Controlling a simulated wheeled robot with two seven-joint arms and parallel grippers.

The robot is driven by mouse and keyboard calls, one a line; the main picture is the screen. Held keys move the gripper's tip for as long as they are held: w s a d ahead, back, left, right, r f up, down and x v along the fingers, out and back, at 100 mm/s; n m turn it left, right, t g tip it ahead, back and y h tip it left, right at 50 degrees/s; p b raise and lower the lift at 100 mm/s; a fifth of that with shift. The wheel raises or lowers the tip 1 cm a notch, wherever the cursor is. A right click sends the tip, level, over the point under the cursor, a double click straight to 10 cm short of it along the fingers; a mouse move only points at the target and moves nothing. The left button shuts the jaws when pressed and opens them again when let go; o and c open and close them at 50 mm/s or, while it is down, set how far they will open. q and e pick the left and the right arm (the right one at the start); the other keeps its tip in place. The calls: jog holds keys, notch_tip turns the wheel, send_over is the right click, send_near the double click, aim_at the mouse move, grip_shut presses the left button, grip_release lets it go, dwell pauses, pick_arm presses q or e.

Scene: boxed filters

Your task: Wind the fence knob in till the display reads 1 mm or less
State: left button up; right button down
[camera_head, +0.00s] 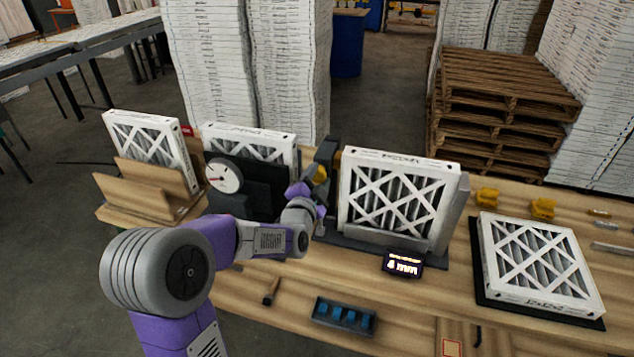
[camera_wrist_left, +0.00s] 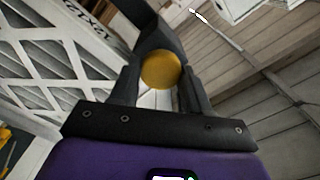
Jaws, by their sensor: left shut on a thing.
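The fence knob (camera_wrist_left: 161,70) is a round yellow knob between the fingers of my left gripper (camera_wrist_left: 158,85) in the left wrist view. The gripper is shut on it. In the head view the knob (camera_head: 320,174) shows beside the dark fence post, with my left gripper (camera_head: 312,188) reaching it from the lower left. The display (camera_head: 403,264) stands in front of the upright filter and reads 4 mm. The white-framed filter (camera_head: 396,200) stands upright in a grey holder right of the knob. My right gripper is out of view.
A dial gauge (camera_head: 224,176) on a dark stand is left of my gripper. Another filter (camera_head: 540,262) lies on a black mat at right. A blue-filled tray (camera_head: 344,316) is near the front. Yellow parts (camera_head: 542,208) lie at the back right.

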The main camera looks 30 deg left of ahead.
pick_arm(q)
jog(key=shift+m, duration=0.5)
jog(key=o, duration=1)
jog(key=v, duration=0.7)
jog(key=shift+s, duration=0.3)
